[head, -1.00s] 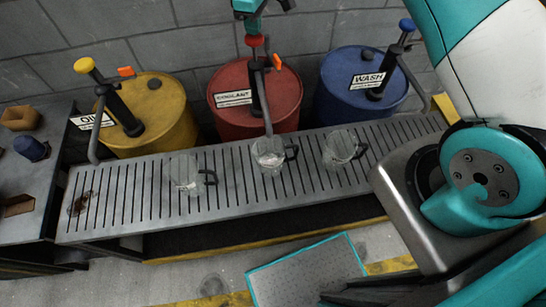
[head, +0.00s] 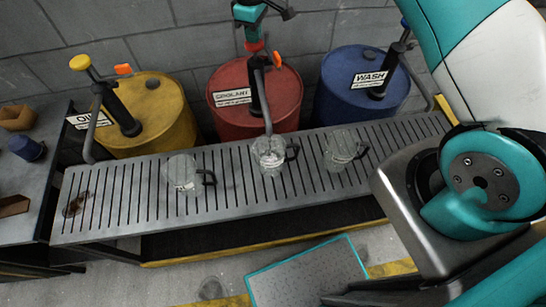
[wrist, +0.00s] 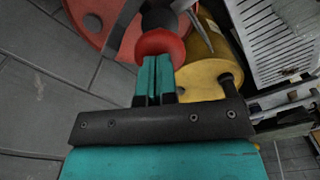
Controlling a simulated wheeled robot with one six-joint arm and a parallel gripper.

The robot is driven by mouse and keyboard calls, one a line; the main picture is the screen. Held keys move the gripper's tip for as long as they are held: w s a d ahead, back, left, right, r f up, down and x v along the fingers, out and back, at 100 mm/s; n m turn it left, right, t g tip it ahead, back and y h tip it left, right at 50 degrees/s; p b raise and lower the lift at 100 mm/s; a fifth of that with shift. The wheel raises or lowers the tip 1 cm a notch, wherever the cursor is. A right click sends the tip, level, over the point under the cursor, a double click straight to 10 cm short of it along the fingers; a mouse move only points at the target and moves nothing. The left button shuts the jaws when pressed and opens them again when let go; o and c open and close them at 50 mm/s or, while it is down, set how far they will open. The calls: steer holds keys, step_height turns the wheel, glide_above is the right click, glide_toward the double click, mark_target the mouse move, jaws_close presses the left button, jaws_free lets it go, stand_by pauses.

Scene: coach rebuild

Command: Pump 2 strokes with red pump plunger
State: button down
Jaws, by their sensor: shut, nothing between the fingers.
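The red pump plunger knob (head: 255,46) tops the dark pump on the red drum labelled COOLANT (head: 282,90). My gripper (head: 254,38) is right above the knob, pointing down. In the wrist view, my gripper's fingers (wrist: 154,72) are shut together with nothing between them. Their tips meet the edge of the round red knob (wrist: 163,43) and appear to touch it. The pump's spout (head: 264,95) reaches forward and down toward a clear mug (head: 268,155) on the slatted bench. Whether the mug holds liquid is hard to tell.
A yellow OIL drum (head: 165,115) with a yellow knob stands left, a blue WASH drum (head: 350,97) right. Two other clear mugs (head: 183,173) (head: 340,150) stand on the slatted bench (head: 230,195). A grey block wall (head: 150,40) is close behind.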

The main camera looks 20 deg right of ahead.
steer(key=shift+f+b, duration=0.45)
steer(key=shift+f, duration=0.45)
steer(key=shift+s+f+b, duration=0.1)
steer(key=shift+f+b, duration=0.2)
steer(key=shift+f, duration=0.3)
steer(key=shift+r, duration=0.1)
steer(key=shift+r+p, duration=2.4)
steer(key=shift+r, duration=1.45)
steer(key=shift+r, duration=0.1)
step_height(320, 180, up, 6)
steer(key=p, duration=0.4)
